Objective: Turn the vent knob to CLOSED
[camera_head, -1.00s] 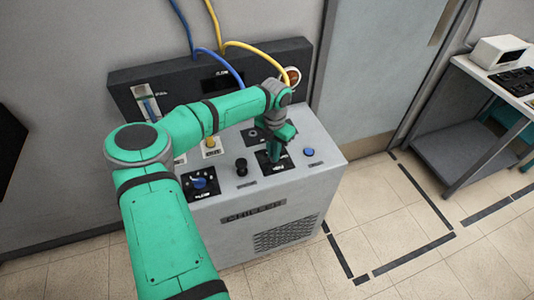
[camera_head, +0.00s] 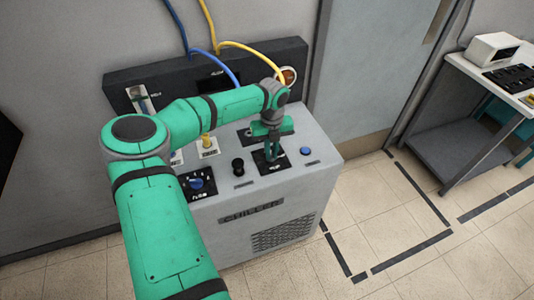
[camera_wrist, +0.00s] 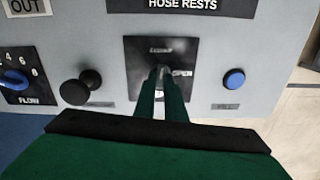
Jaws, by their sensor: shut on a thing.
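The vent knob sits on a black square plate (camera_wrist: 138,62) on the chiller's top. The plate also shows in the head view (camera_head: 259,167). In the wrist view, OPEN reads at the plate's right, and a small label near its top edge is too blurred to read. My gripper (camera_wrist: 163,80) points down at the plate with both fingers close together, shut on the knob; it also shows in the head view (camera_head: 272,151). The fingers hide nearly all of the knob, a thin grey part showing between the tips. I cannot tell where the knob points.
A blue button (camera_wrist: 233,78) lies right of the plate. A black round knob (camera_wrist: 80,87) and a blue FLOW knob (camera_wrist: 13,80) lie left. Blue and yellow hoses (camera_head: 258,54) run behind my arm. A side table (camera_head: 470,75) stands at right; floor between is clear.

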